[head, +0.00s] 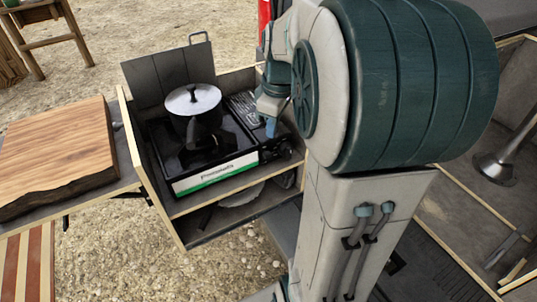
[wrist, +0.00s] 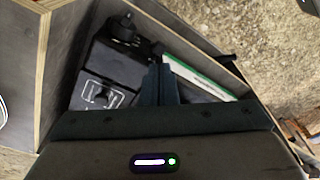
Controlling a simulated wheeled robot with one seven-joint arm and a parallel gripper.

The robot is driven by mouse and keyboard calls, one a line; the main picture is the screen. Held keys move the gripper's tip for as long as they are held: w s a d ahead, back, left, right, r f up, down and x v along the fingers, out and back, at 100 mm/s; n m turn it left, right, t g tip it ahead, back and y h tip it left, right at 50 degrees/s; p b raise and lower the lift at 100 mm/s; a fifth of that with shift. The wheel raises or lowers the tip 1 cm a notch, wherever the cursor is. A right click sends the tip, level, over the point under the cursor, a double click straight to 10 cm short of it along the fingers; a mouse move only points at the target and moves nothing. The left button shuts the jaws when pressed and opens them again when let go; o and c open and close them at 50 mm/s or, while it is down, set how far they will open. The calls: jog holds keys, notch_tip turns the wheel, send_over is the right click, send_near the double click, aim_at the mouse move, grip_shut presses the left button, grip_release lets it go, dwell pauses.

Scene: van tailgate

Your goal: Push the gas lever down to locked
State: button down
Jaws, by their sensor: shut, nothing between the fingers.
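The black camping stove (head: 235,165) sits in a wooden pull-out box, with a white and green label strip on its front; it also shows in the wrist view (wrist: 100,65). I cannot make out the gas lever for certain; the stove's right front end is partly behind my gripper. A black round knob (wrist: 124,28) stands out from that end in the wrist view. My gripper (head: 271,130) is shut and empty, pointing down over the stove's right end. In the wrist view its fingertips (wrist: 159,66) lie beside the label strip; contact cannot be told.
A lidded pot (head: 194,98) stands on the burner. The wooden box wall (head: 140,165) surrounds the stove, with a shelf below. A cutting board (head: 55,155) lies on a side table at left. The van's interior is at right. Gravelly ground is open in front.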

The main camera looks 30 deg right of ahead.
aim_at(270, 154)
jog(key=shift+w+a+f+b, duration=0.1)
jog(key=shift+f+b, duration=1.2)
jog(key=shift+f, duration=0.4)
jog(key=shift+w+a+f+b, duration=0.1)
jog(key=shift+f+b, duration=1.15)
jog(key=shift+f, duration=0.4)
notch_tip(270, 154, down, 2)
jog(key=shift+f+b, duration=0.2)
jog(key=shift+b, duration=0.65)
jog(key=shift+r, duration=0.25)
jog(key=shift+s+d+r, duration=0.1)
jog(key=shift+d, duration=0.05)
jog(key=shift+s+d+r+p, duration=0.25)
jog(key=shift+s+d, duration=0.2)
jog(key=shift+s, duration=0.05)
jog(key=shift+s+d+r+p, duration=0.2)
jog(key=shift+s+d+p, duration=0.05)
jog(key=shift+s+d, duration=0.25)
